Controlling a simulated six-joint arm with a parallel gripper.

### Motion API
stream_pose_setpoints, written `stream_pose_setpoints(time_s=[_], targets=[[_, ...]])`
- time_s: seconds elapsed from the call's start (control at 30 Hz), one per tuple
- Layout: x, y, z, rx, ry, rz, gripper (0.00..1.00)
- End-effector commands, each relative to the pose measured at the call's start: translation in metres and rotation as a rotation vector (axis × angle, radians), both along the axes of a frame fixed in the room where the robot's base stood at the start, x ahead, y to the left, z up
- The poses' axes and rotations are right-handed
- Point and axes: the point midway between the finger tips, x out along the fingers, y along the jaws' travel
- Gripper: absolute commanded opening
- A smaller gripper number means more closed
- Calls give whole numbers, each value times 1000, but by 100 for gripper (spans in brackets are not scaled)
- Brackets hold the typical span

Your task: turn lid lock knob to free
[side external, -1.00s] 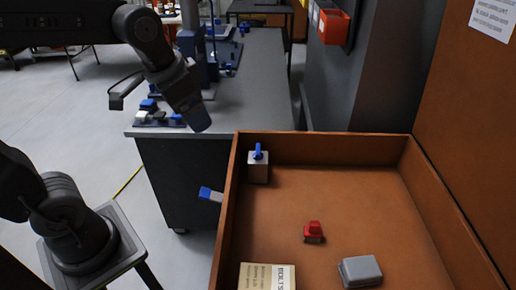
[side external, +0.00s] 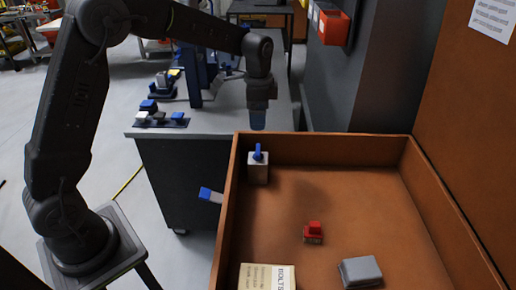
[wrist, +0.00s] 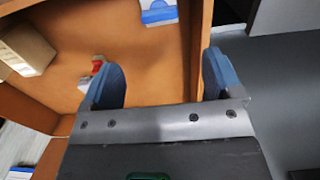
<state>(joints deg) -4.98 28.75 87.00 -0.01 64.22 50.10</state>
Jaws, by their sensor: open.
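A small pale block with an upright blue knob (side external: 258,153) stands in the back left corner of the orange-brown tray. I cannot tell for sure whether it is the lid lock knob. A blue-ended grey piece (side external: 211,195) sticks out from the tray's left side. A small red piece (side external: 313,230) sits in the middle of the tray; a red piece also shows in the wrist view (wrist: 97,66). My gripper (side external: 258,122) points down just behind and above the blue knob, apart from it. In the wrist view its blue fingers (wrist: 163,78) are spread, with nothing between them.
The tray (side external: 350,146) has raised walls. A grey box (side external: 360,271) and a tan BOLTS box (side external: 266,277) lie at its front. Behind is a grey workbench (side external: 275,75) with blue tools. A tall panel (side external: 463,120) rises at right. The tray's middle floor is largely free.

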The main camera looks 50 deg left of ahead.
Motion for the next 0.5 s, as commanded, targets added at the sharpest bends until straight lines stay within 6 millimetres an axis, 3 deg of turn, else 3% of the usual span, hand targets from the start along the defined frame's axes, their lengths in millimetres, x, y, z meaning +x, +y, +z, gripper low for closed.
stream_pose_setpoints(time_s=[0.5], targets=[[-1, 0, -100, -1, 3, 2, 85]])
